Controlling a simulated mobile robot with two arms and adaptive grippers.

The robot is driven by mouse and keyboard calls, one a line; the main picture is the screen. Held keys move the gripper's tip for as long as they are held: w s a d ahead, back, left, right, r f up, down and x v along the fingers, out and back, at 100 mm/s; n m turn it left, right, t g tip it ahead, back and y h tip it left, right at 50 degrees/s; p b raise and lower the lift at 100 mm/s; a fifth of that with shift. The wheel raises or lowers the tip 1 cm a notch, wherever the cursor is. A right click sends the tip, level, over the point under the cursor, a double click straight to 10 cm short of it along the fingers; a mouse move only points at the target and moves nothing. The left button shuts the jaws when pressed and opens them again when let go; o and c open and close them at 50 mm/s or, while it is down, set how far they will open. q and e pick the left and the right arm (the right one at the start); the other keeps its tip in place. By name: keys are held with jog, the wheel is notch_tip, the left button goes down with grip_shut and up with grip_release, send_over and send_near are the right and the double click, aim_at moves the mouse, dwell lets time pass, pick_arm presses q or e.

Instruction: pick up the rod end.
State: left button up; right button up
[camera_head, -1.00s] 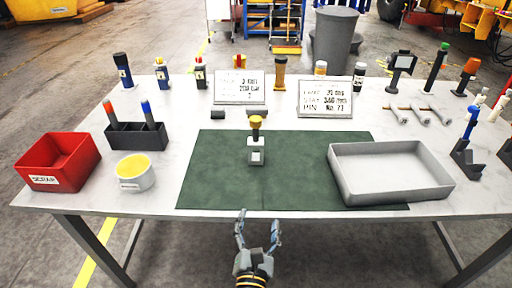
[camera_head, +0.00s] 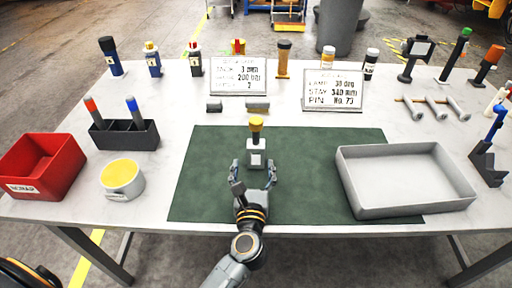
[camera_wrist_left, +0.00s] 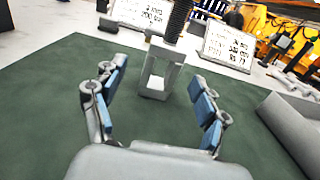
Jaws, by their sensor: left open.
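The rod end (camera_head: 256,155) stands upright on the green mat (camera_head: 315,190). It has a pale grey fork-shaped block at the bottom and an orange-yellow top. In the left wrist view the rod end (camera_wrist_left: 158,77) shows an open slot in its grey block and a dark threaded shank above, its top cut off by the frame. My left gripper (camera_head: 254,172) is open just in front of it. Its blue-padded fingers (camera_wrist_left: 158,92) stand apart on either side of the block, with visible gaps. My right gripper is not in view.
A grey tray (camera_head: 405,207) lies at the mat's right. A yellow-topped round tub (camera_head: 122,179), a red bin (camera_head: 38,172) and a dark holder (camera_head: 124,137) stand at left. Two sign plates (camera_head: 238,80) and several bottles and tools line the back.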

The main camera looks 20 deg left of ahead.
aim_at(256, 150)
pick_arm(q)
jog(key=shift+w+a, duration=0.2)
jog(key=shift+w, duration=0.45)
jog(key=shift+w+a, duration=0.1)
jog(key=shift+w, duration=0.15)
jog(key=shift+w+r+p, duration=0.15)
jog(key=shift+w+p, duration=0.25)
jog(key=shift+w, duration=0.35)
jog(key=x, duration=0.3)
jog(key=shift+w+f+p, duration=0.25)
jog(key=shift+w+p, duration=0.05)
jog(key=shift+w, duration=0.1)
jog(key=shift+s, duration=0.1)
jog(key=shift+c, duration=1.1)
grip_shut()
jog(key=shift+r, duration=0.15)
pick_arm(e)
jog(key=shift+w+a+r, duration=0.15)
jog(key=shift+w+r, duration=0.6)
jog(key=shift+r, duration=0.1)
